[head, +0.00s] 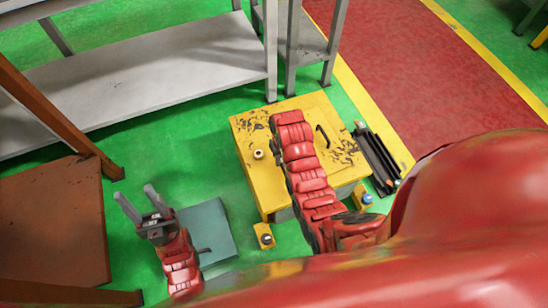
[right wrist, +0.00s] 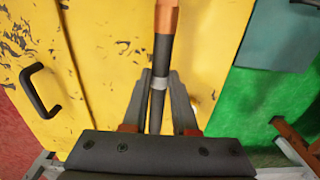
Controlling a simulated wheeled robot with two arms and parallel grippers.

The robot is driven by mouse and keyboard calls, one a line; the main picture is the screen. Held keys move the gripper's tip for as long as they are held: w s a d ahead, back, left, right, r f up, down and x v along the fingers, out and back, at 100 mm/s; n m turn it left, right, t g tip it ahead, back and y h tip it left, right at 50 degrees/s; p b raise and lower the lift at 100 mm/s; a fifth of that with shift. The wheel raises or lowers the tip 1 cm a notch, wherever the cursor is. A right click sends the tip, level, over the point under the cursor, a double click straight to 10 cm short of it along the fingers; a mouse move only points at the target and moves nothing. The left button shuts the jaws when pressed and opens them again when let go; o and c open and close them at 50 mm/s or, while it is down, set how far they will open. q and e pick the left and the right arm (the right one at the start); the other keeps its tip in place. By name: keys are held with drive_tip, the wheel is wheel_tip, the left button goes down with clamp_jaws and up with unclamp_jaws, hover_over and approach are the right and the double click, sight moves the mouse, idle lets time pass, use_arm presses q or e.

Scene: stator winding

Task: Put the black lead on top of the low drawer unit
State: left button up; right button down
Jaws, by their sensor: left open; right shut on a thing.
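The black lead (right wrist: 161,58) has a copper end and a grey band. My right gripper (right wrist: 160,80) is shut on it near the band, with the copper end pointing up in the right wrist view. A scuffed yellow unit (head: 335,165) with a black handle stands mid-view in the head view, and its yellow face (right wrist: 105,60) lies behind the lead in the right wrist view. I cannot tell the gap between them. In the head view my right arm reaches over the unit and hides the right gripper and lead. My left gripper (head: 143,206) is open and empty, left of the unit.
A small pale cylinder (head: 258,154) sits on the yellow unit. A teal box or panel (head: 212,222) is near my left gripper. Dark bars (head: 378,160) lie right of the unit. A grey shelf (head: 160,75) and brown table (head: 50,215) stand left.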

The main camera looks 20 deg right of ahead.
drive_tip(key=w, duration=0.1)
drive_tip(key=w+a, duration=0.2)
drive_tip(key=w, duration=0.1)
drive_tip(key=shift+a+f+b, duration=0.1)
drive_tip(key=shift+f+b, duration=0.15)
drive_tip(key=shift+b, duration=0.05)
wheel_tip(320, 180, down, 4)
drive_tip(key=shift+s+r+b, duration=0.15)
drive_tip(key=shift+b, duration=0.45)
drive_tip(key=shift+r, duration=0.1)
drive_tip(key=c, duration=0.7)
unclamp_jaws()
